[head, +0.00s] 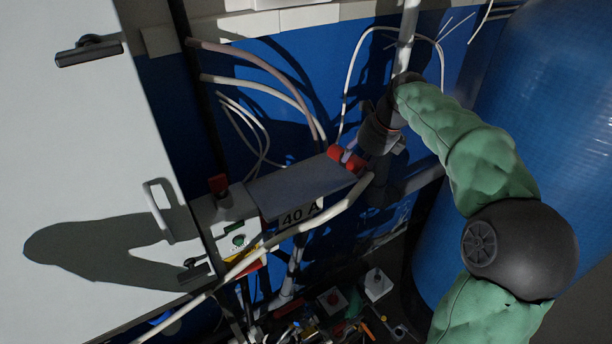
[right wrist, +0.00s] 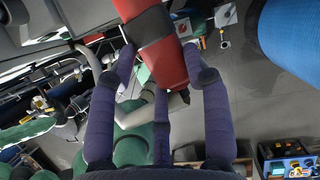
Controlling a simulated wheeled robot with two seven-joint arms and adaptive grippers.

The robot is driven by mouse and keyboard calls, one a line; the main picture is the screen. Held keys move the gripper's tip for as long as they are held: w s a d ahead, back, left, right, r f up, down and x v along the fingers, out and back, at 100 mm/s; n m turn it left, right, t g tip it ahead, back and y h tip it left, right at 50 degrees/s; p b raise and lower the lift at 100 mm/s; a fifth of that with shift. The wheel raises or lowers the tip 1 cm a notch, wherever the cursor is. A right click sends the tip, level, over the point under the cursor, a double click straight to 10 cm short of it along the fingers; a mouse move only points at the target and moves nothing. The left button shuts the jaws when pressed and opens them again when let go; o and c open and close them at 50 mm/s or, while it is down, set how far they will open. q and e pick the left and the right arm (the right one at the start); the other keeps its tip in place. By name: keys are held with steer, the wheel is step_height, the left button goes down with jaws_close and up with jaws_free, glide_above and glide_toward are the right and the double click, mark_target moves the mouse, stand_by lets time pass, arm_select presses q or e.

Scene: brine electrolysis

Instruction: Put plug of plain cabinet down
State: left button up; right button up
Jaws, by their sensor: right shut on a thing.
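A red plug (head: 343,154) is at the right end of a grey box (head: 300,178) marked "40 A" in the head view. My right gripper (head: 352,160), at the end of the green-sleeved arm, is shut on this plug. The right wrist view shows the plug (right wrist: 162,50) as red with a dark band, between the purple fingers (right wrist: 160,62). Its upper end runs out of that picture, so I cannot tell whether it touches the box. A pale cable (head: 335,212) runs from near the gripper to the lower left. My left gripper is not in view.
A white cabinet door (head: 75,150) with a black handle stands at the left. A blue tank (head: 550,90) stands at the right, behind my arm. Several pale hoses (head: 255,95) loop above the box. Several small items (head: 335,300) lie low down at the bottom.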

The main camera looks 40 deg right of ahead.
steer(key=w+a+f, duration=0.1)
steer(key=w+f, duration=0.2)
steer(key=w, duration=0.1)
steer(key=w+a+f+p, duration=0.1)
steer(key=w+f, duration=0.2)
steer(key=w+a+f+p, duration=0.1)
steer(key=w+f, duration=0.2)
steer(key=w, duration=0.1)
steer(key=shift+w+a, duration=0.2)
steer(key=shift+w, duration=0.15)
step_height(320, 180, down, 3)
steer(key=shift+w+f+p, duration=0.15)
steer(key=shift+f+p, duration=0.05)
steer(key=shift+p, duration=0.1)
steer(key=shift+f, duration=0.15)
steer(key=shift+f, duration=0.25)
steer(key=o, duration=1.2)
